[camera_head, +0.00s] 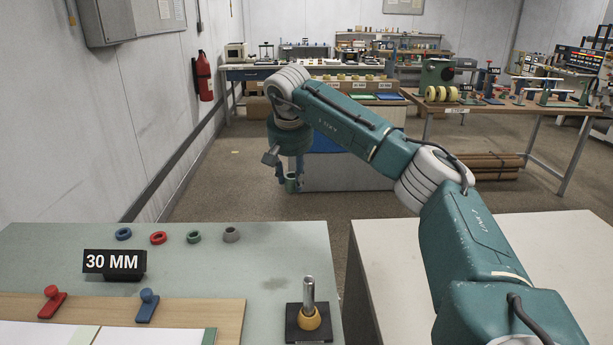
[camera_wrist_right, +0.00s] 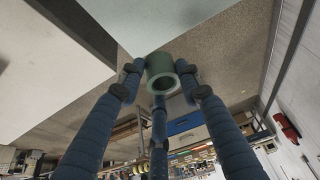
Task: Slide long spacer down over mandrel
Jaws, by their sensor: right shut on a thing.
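The mandrel (camera_head: 309,291) is an upright metal rod on a black square base (camera_head: 296,334) near the front edge of the green-grey table. A yellow collar (camera_head: 309,320) sits around its foot. My right gripper (camera_head: 288,168) is shut on a green hollow spacer (camera_head: 291,186), held beyond the far edge of the table, apart from the mandrel. In the right wrist view the spacer (camera_wrist_right: 159,66) is between the blue fingertips, with its open bore showing. My left gripper is not in view.
Blue (camera_head: 123,234), red (camera_head: 158,238), green (camera_head: 193,237) and grey (camera_head: 231,235) rings lie along the back of the table. A "30 MM" sign (camera_head: 114,263) and a wooden board (camera_head: 180,307) with red and blue clamps are at left. A bare pale table (camera_head: 510,250) stands to the right.

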